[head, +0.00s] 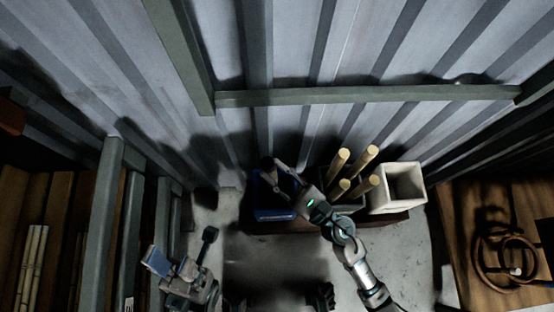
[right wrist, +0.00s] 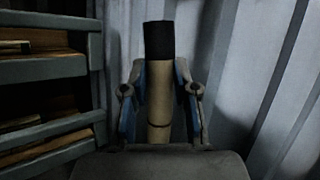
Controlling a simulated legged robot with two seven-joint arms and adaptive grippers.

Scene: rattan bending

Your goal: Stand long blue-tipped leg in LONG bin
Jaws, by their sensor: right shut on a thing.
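My right gripper (head: 281,176) is shut on a light wooden leg (right wrist: 159,110). In the right wrist view the leg stands between the two fingers (right wrist: 160,95), and its upper end is a dark, near-black tip (right wrist: 159,41); no clear blue shows on it. In the head view the dark tip (head: 267,163) is over the blue bin (head: 272,214), at its back. The leg's lower end is hidden, so I cannot tell whether it touches the bin floor. No bin label is readable. My left gripper (head: 183,249) is open and empty at the lower left.
Right of the blue bin, a dark bin holds several pale poles (head: 340,162), partly behind my right arm. A white bin (head: 406,190) stands beside it, apparently empty. A shelf (head: 108,200) is at left, a wooden table with a coil (head: 505,256) at right. Corrugated wall closes the back.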

